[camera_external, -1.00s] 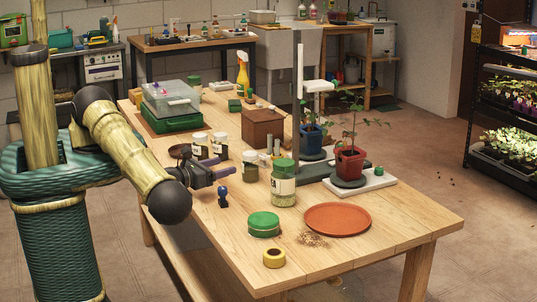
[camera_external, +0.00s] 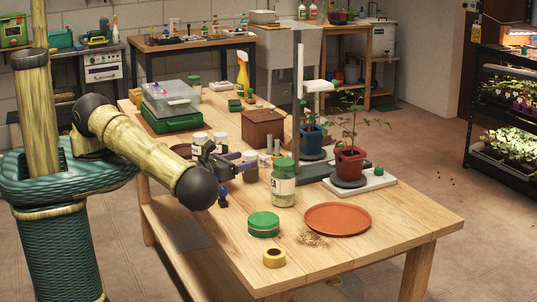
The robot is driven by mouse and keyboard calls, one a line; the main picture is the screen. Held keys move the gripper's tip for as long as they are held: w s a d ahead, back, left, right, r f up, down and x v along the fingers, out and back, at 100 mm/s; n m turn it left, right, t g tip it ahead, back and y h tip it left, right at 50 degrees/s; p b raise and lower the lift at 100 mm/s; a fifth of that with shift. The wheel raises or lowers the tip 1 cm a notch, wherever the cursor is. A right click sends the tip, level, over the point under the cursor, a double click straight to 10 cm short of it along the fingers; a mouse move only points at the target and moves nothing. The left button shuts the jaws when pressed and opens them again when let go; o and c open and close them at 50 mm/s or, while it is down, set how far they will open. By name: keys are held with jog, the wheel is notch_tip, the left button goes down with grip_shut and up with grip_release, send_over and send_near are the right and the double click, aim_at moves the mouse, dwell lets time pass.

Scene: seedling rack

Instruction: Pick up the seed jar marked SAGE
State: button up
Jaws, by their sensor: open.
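Several labelled seed jars stand on the wooden table, and their lettering is too small to read, so I cannot tell which is marked SAGE. A tall green-lidded glass jar (camera_external: 284,190) stands nearest the front. A smaller dark jar (camera_external: 250,175) stands behind it to the left, partly hidden by my fingers. Two more jars stand further back, a left one (camera_external: 199,139) and a right one (camera_external: 220,138). My gripper (camera_external: 250,162) is open, pointing right, its fingertips at the small dark jar. I cannot tell whether they touch or surround it.
A brown wooden box (camera_external: 263,127) stands behind the gripper. Potted seedlings, one in a red pot (camera_external: 349,162), stand to the right. A green round tin (camera_external: 263,225), a terracotta saucer (camera_external: 338,219) and yellow tape (camera_external: 274,258) lie in front. A small blue object (camera_external: 223,198) is below my gripper.

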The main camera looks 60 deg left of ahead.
aim_at(251, 158)
jog(key=w, duration=0.2)
jog(key=w+a+p, duration=0.1)
jog(key=shift+w, duration=0.4)
jog(key=c, duration=1.2)
jog(key=shift+o, duration=0.2)
notch_tip(251, 158, up, 10)
